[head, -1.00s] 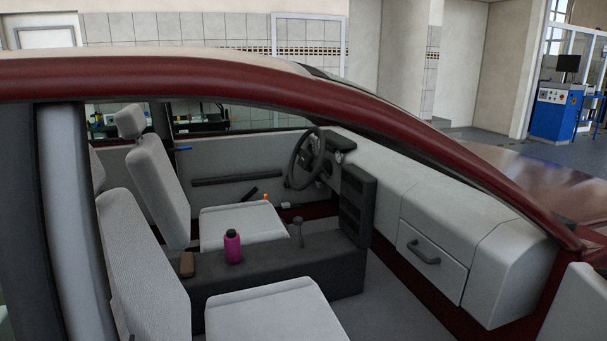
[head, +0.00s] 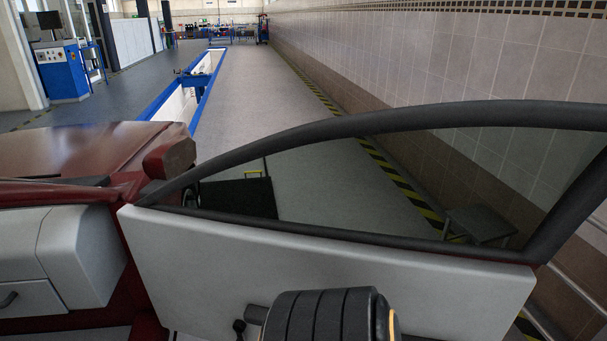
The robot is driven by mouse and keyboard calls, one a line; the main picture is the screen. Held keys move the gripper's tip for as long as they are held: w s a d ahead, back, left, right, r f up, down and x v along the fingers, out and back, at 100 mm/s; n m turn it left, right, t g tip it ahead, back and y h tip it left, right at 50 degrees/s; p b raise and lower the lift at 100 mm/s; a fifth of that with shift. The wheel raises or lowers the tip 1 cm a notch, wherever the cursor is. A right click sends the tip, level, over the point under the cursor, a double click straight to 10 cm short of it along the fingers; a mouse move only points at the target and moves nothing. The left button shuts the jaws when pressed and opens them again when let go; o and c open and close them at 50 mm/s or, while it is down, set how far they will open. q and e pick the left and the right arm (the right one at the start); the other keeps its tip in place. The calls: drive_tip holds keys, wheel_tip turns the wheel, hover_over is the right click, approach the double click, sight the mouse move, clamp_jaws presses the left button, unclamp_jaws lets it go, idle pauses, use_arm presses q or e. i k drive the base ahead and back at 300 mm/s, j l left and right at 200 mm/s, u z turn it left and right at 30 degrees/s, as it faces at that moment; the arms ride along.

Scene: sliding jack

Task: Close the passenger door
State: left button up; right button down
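The passenger door stands open in the head view, its pale inner panel (head: 330,268) reaching from the car body at left toward the tiled wall at right. Its dark window frame (head: 370,121) arches above, and I see the floor through the glass. A black ribbed part with an orange ring, apparently a link of my arm, covers the lower middle of the panel. A dark bar and small knob show just left of it, partly hidden. I see no fingertips of either gripper.
The dashboard (head: 75,255) and dark red hood (head: 95,150) are at left, with the side mirror (head: 169,158) by the door's front. Beyond the door are a low grey stool (head: 480,225), a dark flat object (head: 238,197), and a blue-edged pit (head: 190,95). The long aisle is clear.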

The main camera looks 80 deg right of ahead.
sight(202, 272)
drive_tip(key=z, duration=2.7)
